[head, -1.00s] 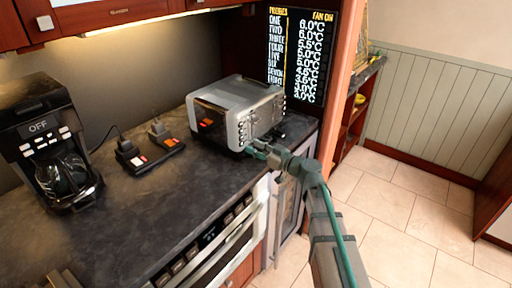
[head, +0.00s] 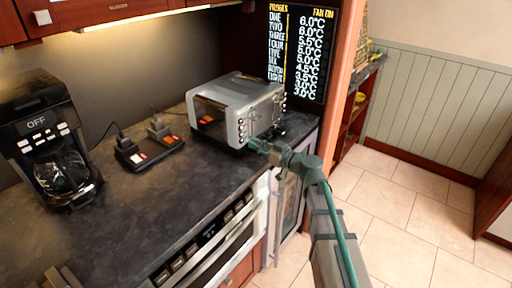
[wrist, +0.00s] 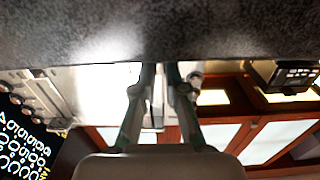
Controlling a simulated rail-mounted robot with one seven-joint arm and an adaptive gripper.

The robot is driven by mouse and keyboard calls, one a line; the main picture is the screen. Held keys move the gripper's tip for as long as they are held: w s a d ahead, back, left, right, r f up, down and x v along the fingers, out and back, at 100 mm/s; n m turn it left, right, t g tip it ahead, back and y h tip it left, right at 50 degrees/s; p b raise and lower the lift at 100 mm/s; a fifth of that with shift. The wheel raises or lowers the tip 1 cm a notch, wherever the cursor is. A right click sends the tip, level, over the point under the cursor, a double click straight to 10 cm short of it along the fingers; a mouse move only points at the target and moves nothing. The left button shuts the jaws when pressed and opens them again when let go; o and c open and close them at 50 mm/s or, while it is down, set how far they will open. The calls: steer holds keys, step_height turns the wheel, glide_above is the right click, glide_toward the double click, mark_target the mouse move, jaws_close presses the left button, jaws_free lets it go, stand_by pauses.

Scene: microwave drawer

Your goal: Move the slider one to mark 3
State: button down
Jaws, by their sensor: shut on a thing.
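A silver toaster-like appliance (head: 234,98) stands at the right end of the dark counter, with small knobs and levers on its right-hand front face. My gripper (head: 258,146) is at the lower front edge of this appliance. In the wrist view, which is upside down, my gripper (wrist: 161,72) has its two fingers close together, against a pale face. The fingers are shut on a small part that they mostly hide. I cannot read slider labels or marks, so I cannot tell which slider it is or its setting.
A black coffee maker (head: 45,140) showing OFF stands at the left. A black device with lit switches (head: 148,147) sits mid-counter. A display board (head: 297,55) stands behind the appliance. An oven front (head: 215,245) lies below the counter edge. The tiled floor at right is clear.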

steer(key=shift+w+d+f+b, duration=0.2)
steer(key=shift+w+f+b, duration=0.1)
steer(key=shift+b, duration=0.65)
steer(key=shift+w+d+r+b, duration=0.1)
steer(key=shift+r+b, duration=0.15)
steer(key=shift+b, duration=0.05)
steer(key=c, duration=1.2)
jaws_free()
steer(key=v, duration=1.2)
